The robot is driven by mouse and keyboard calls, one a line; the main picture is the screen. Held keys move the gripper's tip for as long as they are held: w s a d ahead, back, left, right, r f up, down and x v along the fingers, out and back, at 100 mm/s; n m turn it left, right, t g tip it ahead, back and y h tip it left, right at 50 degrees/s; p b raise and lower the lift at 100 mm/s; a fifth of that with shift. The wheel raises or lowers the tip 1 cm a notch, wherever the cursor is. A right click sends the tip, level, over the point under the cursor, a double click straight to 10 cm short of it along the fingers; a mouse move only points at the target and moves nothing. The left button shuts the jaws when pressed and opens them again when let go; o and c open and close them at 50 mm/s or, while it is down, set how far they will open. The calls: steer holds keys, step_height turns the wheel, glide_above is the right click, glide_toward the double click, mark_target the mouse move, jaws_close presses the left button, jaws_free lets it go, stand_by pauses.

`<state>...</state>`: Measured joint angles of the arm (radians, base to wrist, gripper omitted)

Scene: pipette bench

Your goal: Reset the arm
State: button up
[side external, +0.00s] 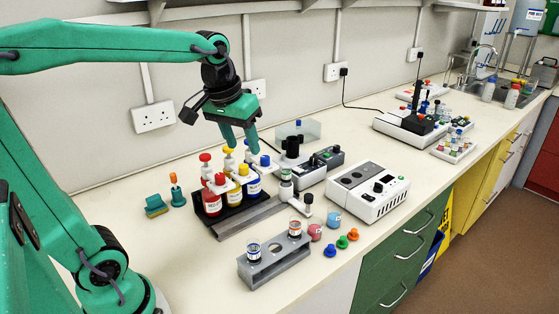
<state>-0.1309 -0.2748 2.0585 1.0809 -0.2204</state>
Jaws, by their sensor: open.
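My green arm reaches in from the left and bends down over the bench. My gripper (238,138) points down with its two green fingers apart. It is above and just behind a dark rack (230,212) of red, yellow and blue bottles. The fingers appear to hold nothing. The red bottle (212,202), yellow bottle (234,190) and blue bottle (253,184) stand upright in the rack. Whether a finger touches the white pump top near the blue bottle cannot be told from this angle.
A grey block with vials (270,265) stands at the front. Coloured caps (342,242) lie to its right. A white instrument (368,190) and a dark-panelled device (318,166) stand right of the bottles. A clear box (298,131) is behind. Bench at front left is clear.

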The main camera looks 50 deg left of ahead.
steer(key=s+d+f+m+t, duration=0.2)
steer(key=s+d+f+m, duration=0.2)
steer(key=s, duration=0.6)
steer(key=shift+d, duration=0.15)
